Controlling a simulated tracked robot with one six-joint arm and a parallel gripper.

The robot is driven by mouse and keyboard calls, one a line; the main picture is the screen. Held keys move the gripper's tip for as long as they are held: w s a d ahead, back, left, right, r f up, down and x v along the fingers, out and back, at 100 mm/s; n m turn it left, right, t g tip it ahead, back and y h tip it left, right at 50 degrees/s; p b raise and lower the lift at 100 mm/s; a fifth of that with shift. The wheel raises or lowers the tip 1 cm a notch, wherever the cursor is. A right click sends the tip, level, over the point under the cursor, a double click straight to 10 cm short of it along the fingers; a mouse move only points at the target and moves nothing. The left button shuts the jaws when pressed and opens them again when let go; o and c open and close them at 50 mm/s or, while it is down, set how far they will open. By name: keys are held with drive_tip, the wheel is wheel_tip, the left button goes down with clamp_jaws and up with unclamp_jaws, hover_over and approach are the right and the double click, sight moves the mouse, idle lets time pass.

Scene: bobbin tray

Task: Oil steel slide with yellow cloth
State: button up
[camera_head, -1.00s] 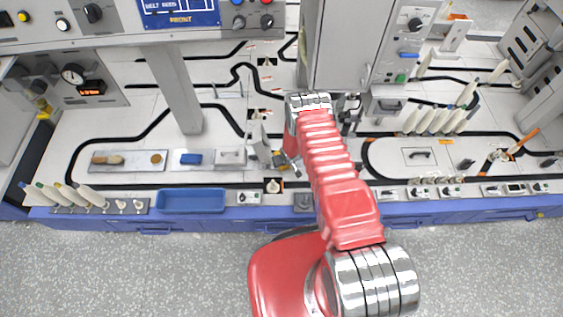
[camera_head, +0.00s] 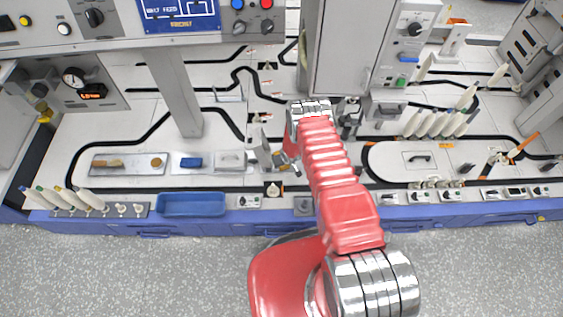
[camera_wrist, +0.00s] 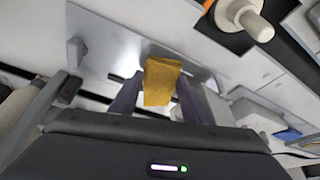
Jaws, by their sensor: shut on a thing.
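My gripper (camera_wrist: 158,92) is shut on a folded yellow cloth (camera_wrist: 162,80) in the wrist view. The cloth sticks out beyond the fingertips. A flat grey metal plate, seemingly the steel slide (camera_wrist: 112,38), lies behind and beside the cloth there. I cannot tell whether the cloth touches it. In the head view a tilted grey piece (camera_head: 262,150) stands just left of my arm's end; I cannot tell if it is the slide. My red arm hides the cloth and most of my gripper in the head view.
A blue tray (camera_head: 191,204) sits at the bench's front left, with white bobbins (camera_head: 90,199) beside it. A board with brushes (camera_head: 127,163) and a blue block (camera_head: 191,161) lie behind. More bobbins (camera_head: 436,123) stand at the right. A grey cabinet (camera_head: 348,45) rises behind my arm.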

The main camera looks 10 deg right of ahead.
drive_tip(key=shift+s+a+r, duration=0.1)
drive_tip(key=shift+s+a, duration=0.05)
drive_tip(key=shift+s, duration=0.9)
drive_tip(key=shift+w, duration=0.1)
drive_tip(key=shift+w+d, duration=0.25)
drive_tip(key=shift+w, duration=0.9)
drive_tip(key=shift+s, duration=0.1)
drive_tip(key=shift+s+a, duration=0.25)
drive_tip(key=shift+s, duration=0.9)
drive_tip(key=shift+r, duration=0.1)
